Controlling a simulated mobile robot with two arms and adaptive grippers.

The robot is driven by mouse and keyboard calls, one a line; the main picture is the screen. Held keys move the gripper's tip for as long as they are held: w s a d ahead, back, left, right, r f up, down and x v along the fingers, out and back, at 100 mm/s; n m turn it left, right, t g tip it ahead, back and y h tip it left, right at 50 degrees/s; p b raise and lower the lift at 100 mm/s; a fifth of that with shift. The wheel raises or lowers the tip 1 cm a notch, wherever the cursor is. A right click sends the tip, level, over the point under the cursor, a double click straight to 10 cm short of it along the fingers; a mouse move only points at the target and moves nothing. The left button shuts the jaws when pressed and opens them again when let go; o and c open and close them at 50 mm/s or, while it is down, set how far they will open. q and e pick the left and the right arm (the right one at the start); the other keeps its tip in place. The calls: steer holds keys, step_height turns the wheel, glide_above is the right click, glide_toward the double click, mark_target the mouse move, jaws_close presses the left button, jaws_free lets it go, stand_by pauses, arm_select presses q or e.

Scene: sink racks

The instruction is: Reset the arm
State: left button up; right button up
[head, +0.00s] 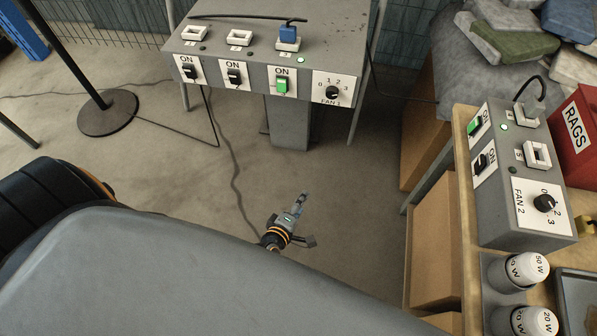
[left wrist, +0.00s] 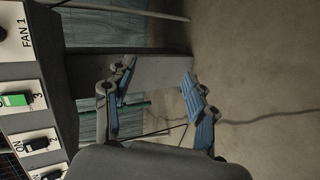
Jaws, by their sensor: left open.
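My left gripper (head: 305,219) is in the lower middle of the head view, over bare floor in front of the FAN 1 control box. It is open, and nothing shows between its fingers. In the left wrist view its two blue-padded fingers (left wrist: 157,85) stand apart, with floor and a grey pedestal behind them. My right gripper is in neither view.
The FAN 1 box (head: 250,62) has several switches, a dial and a blue plug (head: 288,35) in one socket. At right, a wooden bench (head: 466,215) bears the FAN 2 box (head: 500,220), bulbs and a red RAGS bin (head: 575,135). Floor (head: 350,190) between is clear.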

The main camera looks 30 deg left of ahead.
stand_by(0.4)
arm_select(q)
steer(key=s+f+m+g+h+p, duration=0.1)
steer(key=s+f+m+g, duration=0.5)
steer(key=s+f+m, duration=0.65)
steer(key=s+a+f+m+g, duration=0.2)
steer(key=s+f+m+g, duration=0.1)
steer(key=s, duration=0.7)
steer(key=s+a+f+m+g+p, duration=0.1)
steer(key=s+a+f+m+g, duration=0.1)
steer(key=s, duration=0.9)
step_height(320, 180, down, 3)
steer(key=shift+s+a+r+m+g+y, duration=0.15)
steer(key=shift+m+g+y, duration=0.3)
steer(key=shift+m, duration=0.5)
